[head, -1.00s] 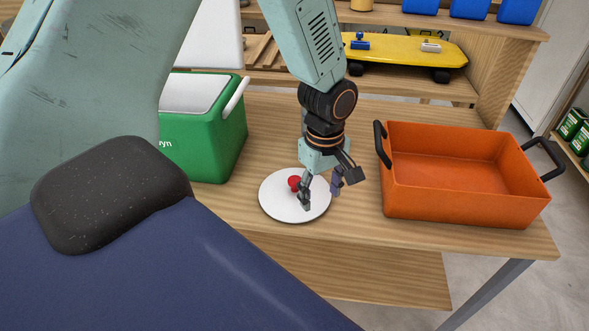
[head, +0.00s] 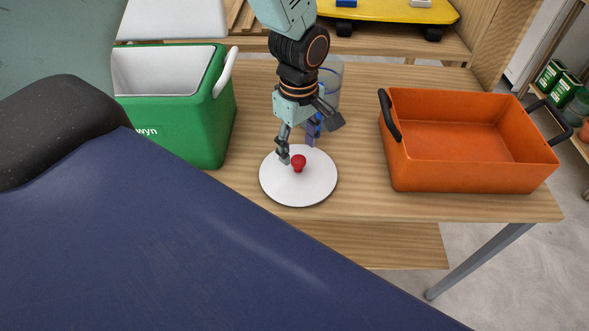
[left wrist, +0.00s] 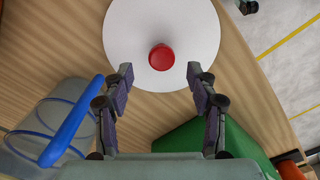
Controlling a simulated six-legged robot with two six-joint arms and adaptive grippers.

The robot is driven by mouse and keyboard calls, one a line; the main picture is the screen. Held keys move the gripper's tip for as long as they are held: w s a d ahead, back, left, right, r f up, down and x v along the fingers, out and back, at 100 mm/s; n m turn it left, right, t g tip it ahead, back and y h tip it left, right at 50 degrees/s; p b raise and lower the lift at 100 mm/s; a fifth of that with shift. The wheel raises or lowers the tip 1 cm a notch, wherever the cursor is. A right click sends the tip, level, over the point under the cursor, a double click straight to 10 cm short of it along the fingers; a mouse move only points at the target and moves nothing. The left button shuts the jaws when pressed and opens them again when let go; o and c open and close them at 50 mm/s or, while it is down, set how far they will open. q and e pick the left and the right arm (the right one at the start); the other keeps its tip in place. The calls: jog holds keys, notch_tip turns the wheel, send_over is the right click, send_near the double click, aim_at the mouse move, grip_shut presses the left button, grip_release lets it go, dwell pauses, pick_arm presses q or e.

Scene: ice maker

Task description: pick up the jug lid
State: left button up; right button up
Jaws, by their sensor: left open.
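The jug lid (head: 306,193) is a flat white disc with a red knob (head: 299,163) in its middle, lying on the wooden table. My left gripper (head: 297,150) is open and empty, pointing down at the lid's far side, just behind the knob. In the left wrist view the lid (left wrist: 195,38) is at the top, with the red knob (left wrist: 161,57) ahead of and between the open fingertips (left wrist: 160,75). The clear jug (head: 332,83) stands behind my gripper, partly hidden by it; its blue handle (left wrist: 72,125) shows in the left wrist view. My right gripper is out of view.
An open green cooler (head: 205,125) stands left of the lid. An orange pan (head: 455,178) with black handles stands to the right. Bare table (head: 355,170) lies between lid and pan. A yellow skateboard (head: 395,12) is on the shelf behind.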

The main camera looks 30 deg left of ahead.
aim_at(298, 160)
pick_arm(q)
jog(key=f, duration=0.3)
jog(key=f+b, duration=0.1)
jog(key=shift+s+d+f, duration=0.2)
jog(key=shift+d+f, duration=0.05)
jog(key=shift+d, duration=0.15)
jog(key=shift+a+f, duration=0.25)
jog(key=shift+d+r, duration=0.1)
jog(key=shift+d, duration=0.05)
jog(key=c, duration=0.5)
grip_shut()
